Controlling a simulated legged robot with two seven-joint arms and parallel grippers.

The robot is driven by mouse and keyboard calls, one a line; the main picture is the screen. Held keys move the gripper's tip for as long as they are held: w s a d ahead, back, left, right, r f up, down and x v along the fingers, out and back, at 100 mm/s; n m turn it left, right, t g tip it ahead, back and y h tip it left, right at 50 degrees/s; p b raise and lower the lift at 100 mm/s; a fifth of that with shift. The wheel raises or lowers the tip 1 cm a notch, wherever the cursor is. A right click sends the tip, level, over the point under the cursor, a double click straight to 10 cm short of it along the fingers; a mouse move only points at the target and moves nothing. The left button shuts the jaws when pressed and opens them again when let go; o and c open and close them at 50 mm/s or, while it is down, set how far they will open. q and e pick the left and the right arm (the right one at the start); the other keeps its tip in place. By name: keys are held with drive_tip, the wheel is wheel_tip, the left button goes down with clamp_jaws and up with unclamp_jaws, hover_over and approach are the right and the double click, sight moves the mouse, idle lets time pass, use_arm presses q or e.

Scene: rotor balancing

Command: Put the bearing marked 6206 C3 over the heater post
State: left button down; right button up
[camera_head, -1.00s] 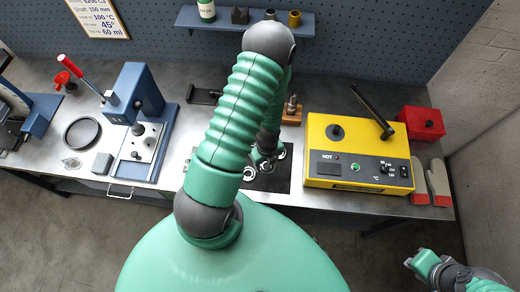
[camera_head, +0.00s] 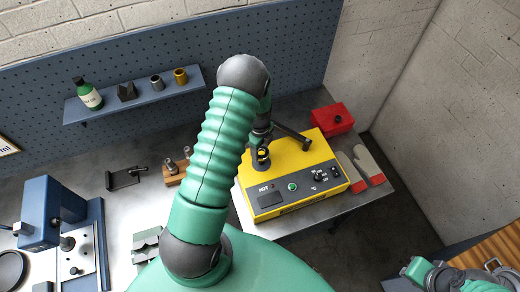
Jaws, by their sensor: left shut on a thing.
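The yellow heater (camera_head: 290,178) stands on the bench, its black post (camera_head: 261,163) near its left back part. My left gripper (camera_head: 262,149) is directly over the post, shut on a small ring-like thing, apparently the bearing (camera_head: 263,154). The gripper largely hides it, and its marking cannot be read. I cannot tell whether the ring is around the post or just above it. My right gripper (camera_head: 413,268) is at the lower right, away from the heater, and its jaws are unclear.
A hinged black arm (camera_head: 292,134) rises behind the post. A red box (camera_head: 332,119) and gloves (camera_head: 360,168) lie right of the heater. A wooden block with pegs (camera_head: 174,176) is to its left. A blue press (camera_head: 45,210) stands far left.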

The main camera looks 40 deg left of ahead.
use_arm(q)
drive_tip(key=shift+f, duration=0.8)
drive_tip(key=shift+w, duration=0.1)
drive_tip(key=shift+f+b, duration=0.1)
drive_tip(key=shift+b, duration=0.2)
drive_tip(key=shift+s, duration=0.25)
drive_tip(key=shift+w+d, duration=0.1)
drive_tip(key=shift+w, duration=0.15)
